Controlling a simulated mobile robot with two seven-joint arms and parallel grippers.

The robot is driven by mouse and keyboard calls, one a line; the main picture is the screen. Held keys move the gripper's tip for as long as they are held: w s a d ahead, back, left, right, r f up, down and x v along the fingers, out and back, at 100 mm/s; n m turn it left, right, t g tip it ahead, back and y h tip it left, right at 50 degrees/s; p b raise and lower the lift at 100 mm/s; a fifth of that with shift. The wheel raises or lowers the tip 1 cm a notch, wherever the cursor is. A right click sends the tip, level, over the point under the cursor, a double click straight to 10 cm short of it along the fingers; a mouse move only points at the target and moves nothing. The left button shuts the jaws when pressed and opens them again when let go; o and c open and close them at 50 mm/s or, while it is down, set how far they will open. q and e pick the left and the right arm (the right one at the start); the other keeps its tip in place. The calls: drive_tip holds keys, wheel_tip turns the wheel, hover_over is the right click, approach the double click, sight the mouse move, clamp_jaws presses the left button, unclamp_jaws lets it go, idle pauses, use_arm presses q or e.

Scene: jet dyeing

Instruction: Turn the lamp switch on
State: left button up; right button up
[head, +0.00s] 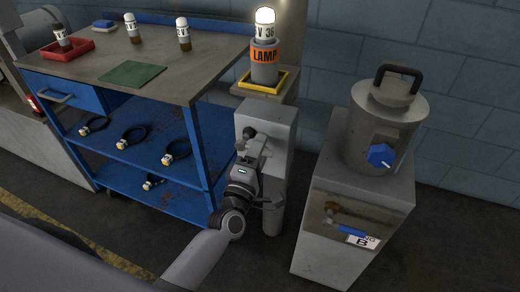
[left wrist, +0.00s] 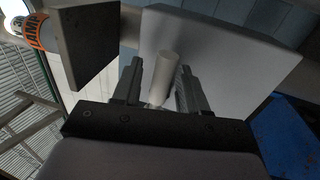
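The lamp (head: 264,55), a grey cylinder with an orange LAMP label and a bright, glowing-looking top, stands upright in a yellow-rimmed tray. Its label also shows at the left of the left wrist view (left wrist: 27,35). My left gripper (head: 252,145) is at this box's front. In the left wrist view a pale cylindrical lever (left wrist: 165,75) lies between the open fingers, with a gap at the left finger; contact on the right is unclear. My right gripper is not in view.
A grey canister (head: 385,125) with a blue knob (head: 381,155) sits on a pedestal (head: 345,225) at right. A tiled wall is behind.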

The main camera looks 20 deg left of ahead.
use_arm(q)
drive_tip(key=s+f, duration=0.1)
drive_tip(key=s, duration=0.6)
drive_tip(key=shift+f, duration=0.2)
drive_tip(key=shift+a, duration=0.1)
idle(0.3)
drive_tip(key=s+a+f+m+g+p, duration=0.1)
drive_tip(key=s+m+g+p, duration=0.3)
drive_tip(key=s+m, duration=0.4)
drive_tip(key=s+a+f+m+g+h+p, duration=0.1)
drive_tip(key=s+f+m+g+p, duration=0.2)
drive_tip(key=m, duration=0.9)
drive_tip(key=s+g+p, duration=0.2)
drive_tip(key=s+p, duration=0.2)
drive_tip(key=s, duration=0.2)
drive_tip(key=shift+a+f+g+p, duration=0.3)
drive_tip(key=shift+a+f, duration=0.05)
drive_tip(key=shift+a, duration=0.05)
